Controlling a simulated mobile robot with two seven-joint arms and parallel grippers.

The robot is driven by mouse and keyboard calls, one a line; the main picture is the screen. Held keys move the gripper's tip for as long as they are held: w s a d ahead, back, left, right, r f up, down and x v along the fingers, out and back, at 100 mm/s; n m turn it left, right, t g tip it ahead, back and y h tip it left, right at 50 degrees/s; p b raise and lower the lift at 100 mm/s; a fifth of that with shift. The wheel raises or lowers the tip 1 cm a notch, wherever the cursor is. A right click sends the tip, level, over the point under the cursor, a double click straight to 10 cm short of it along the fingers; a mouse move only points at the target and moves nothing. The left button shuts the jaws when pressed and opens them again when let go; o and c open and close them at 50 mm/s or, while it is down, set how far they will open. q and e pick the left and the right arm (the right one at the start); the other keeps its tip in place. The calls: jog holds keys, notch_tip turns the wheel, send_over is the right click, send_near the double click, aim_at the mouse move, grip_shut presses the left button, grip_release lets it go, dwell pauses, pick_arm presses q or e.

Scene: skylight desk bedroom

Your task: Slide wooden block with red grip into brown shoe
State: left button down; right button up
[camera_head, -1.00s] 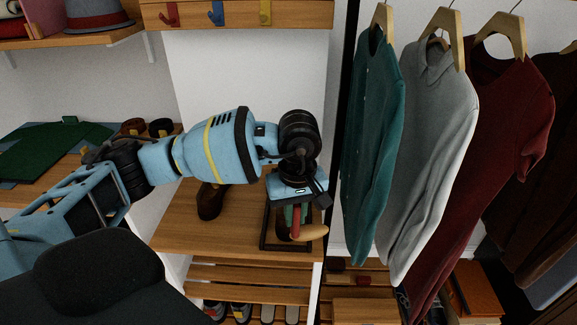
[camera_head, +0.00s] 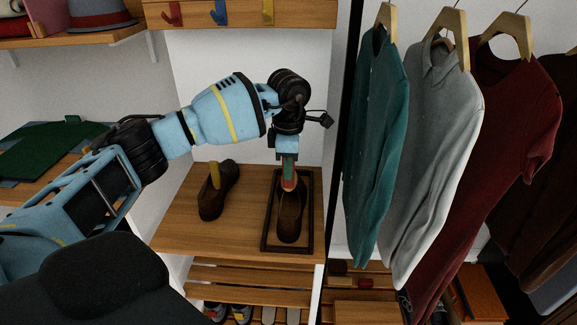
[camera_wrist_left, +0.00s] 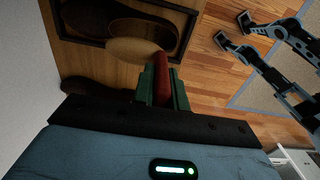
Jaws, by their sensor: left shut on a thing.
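My left gripper (camera_head: 288,170) is shut on the red grip (camera_head: 288,184) of the wooden block. In the left wrist view the green fingers clasp the red grip (camera_wrist_left: 161,75), and the pale, rounded wooden block (camera_wrist_left: 132,49) shows beyond it. In the head view the block itself is hard to make out. The brown shoe (camera_head: 289,222) lies in a dark-framed tray (camera_head: 264,243) on the wooden shelf top, below and in front of the gripper. I cannot tell whether block and shoe touch.
A second brown shoe (camera_head: 211,204) with a yellow upright grip (camera_head: 214,174) stands left of the tray. Hanging clothes, nearest a teal shirt (camera_head: 374,150), are close on the right. A hook rail (camera_head: 240,14) is above. The shelf top (camera_head: 180,234) is bare at front left.

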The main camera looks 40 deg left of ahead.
aim_at(288, 185)
jog(key=shift+w+r, duration=0.1)
jog(key=shift+r, duration=0.05)
